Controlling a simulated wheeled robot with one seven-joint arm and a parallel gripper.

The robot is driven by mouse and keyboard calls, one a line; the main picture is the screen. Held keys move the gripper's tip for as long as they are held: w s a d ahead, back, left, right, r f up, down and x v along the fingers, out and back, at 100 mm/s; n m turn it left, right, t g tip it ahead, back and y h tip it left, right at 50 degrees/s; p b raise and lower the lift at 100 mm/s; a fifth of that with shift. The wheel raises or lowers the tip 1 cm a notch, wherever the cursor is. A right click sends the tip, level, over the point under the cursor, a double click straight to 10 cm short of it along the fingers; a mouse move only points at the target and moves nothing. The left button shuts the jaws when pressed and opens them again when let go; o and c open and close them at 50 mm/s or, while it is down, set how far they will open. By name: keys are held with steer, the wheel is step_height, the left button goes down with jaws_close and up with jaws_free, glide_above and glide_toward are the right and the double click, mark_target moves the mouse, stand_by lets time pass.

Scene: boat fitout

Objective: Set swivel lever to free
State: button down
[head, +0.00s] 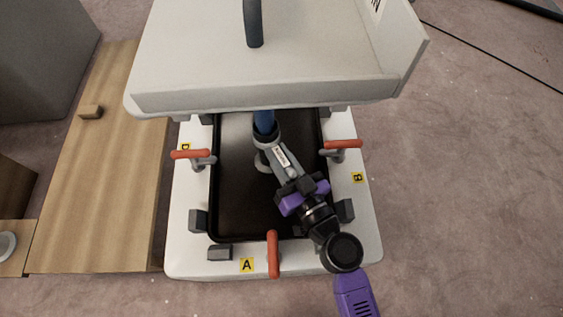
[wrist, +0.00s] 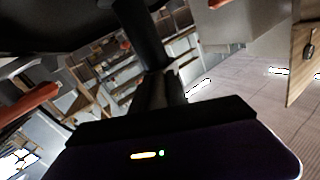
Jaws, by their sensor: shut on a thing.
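A grey swivel lever (head: 281,158) with a small white label sticks out from the collar (head: 265,134) on the blue post (head: 263,118) under the table top. It points down and right in the head view. My gripper (head: 297,185), dark and purple, is shut on the lever's outer end. In the wrist view the dark body of my gripper (wrist: 160,110) crosses the bottom, and a grey bar, likely the lever (wrist: 160,90), rises from it towards a dark post (wrist: 140,35). The fingertips and the lever's setting marks cannot be made out.
The off-white table top (head: 250,60) overhangs the post. The white frame (head: 200,262) around the dark well (head: 240,205) carries red-handled clamps (head: 273,254) (head: 343,144) (head: 190,154) and dark blocks. A wooden board (head: 110,200) lies at left. The floor at right is mostly clear.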

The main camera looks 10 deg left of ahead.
steer(key=shift+s+a+m+h, duration=0.1)
steer(key=shift+a+m+h, duration=0.05)
steer(key=shift+m+h, duration=0.15)
steer(key=c, duration=1.3)
jaws_free()
steer(key=b+v, duration=0.2)
steer(key=v, duration=0.5)
steer(key=shift+s, duration=0.4)
steer(key=shift+f, duration=0.15)
